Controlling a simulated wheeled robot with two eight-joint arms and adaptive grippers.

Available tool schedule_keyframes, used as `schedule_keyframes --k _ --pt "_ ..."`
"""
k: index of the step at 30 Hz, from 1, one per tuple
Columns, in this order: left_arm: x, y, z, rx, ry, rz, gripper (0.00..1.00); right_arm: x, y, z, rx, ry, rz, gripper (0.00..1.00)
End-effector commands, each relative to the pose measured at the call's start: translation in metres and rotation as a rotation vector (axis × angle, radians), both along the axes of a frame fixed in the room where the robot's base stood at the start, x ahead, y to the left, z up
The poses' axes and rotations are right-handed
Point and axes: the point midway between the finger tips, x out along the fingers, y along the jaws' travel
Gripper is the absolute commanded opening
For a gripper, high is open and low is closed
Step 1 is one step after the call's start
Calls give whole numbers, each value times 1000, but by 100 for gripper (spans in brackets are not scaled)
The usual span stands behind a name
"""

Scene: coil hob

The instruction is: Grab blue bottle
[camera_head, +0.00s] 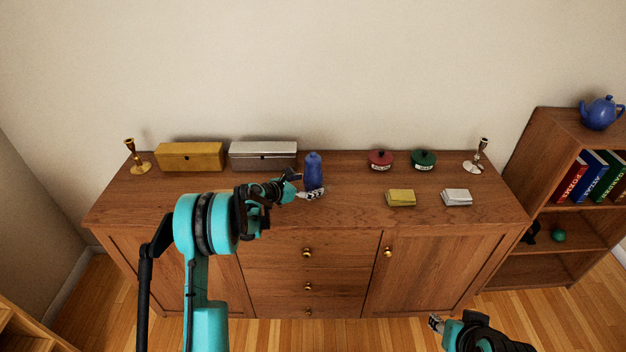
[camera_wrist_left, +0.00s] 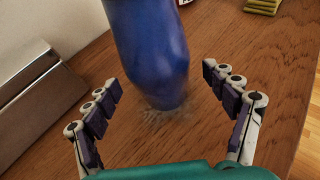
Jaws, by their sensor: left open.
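The blue bottle (camera_head: 313,172) stands upright on the wooden cabinet top, near its middle. In the left wrist view the bottle (camera_wrist_left: 150,50) rises between the two spread fingers, with its top out of the picture. My left gripper (camera_head: 304,185) is open right at the bottle in the head view. In the wrist view my left gripper (camera_wrist_left: 160,95) has a visible gap on each side of the bottle. My right gripper (camera_head: 437,322) is low at the front right, away from the bottle; its jaw state is unclear.
A silver box (camera_head: 263,154) stands just left of the bottle, with a gold box (camera_head: 190,157) beyond it. Red (camera_head: 380,159) and green (camera_head: 423,159) lidded pots and small yellow (camera_head: 400,198) and white (camera_head: 457,197) stacks lie to the right. Candlesticks (camera_head: 137,157) stand at both ends.

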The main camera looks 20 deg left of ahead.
Motion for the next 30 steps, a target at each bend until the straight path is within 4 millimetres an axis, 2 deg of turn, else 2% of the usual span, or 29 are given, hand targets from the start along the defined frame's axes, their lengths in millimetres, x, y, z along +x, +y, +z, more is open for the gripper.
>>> schedule_keyframes --k 1,4,11,14,19,20,30 --pt "8 -6 -7 1 0 -4 84 0 0 -8 0 0 0 40" --pt "18 -11 -11 0 0 -1 84 0 0 -11 0 0 0 40" --pt "21 -13 -10 1 0 0 84 0 0 -10 0 0 0 40" --pt "21 -13 -10 1 0 0 63 0 0 -10 0 0 0 40" --pt "21 -13 -10 1 0 0 18 0 0 -10 0 0 0 40" --pt "21 -13 -10 2 0 -2 15 0 0 -10 0 0 0 40" --pt "21 -13 -5 1 0 0 15 0 0 -8 0 0 0 40"
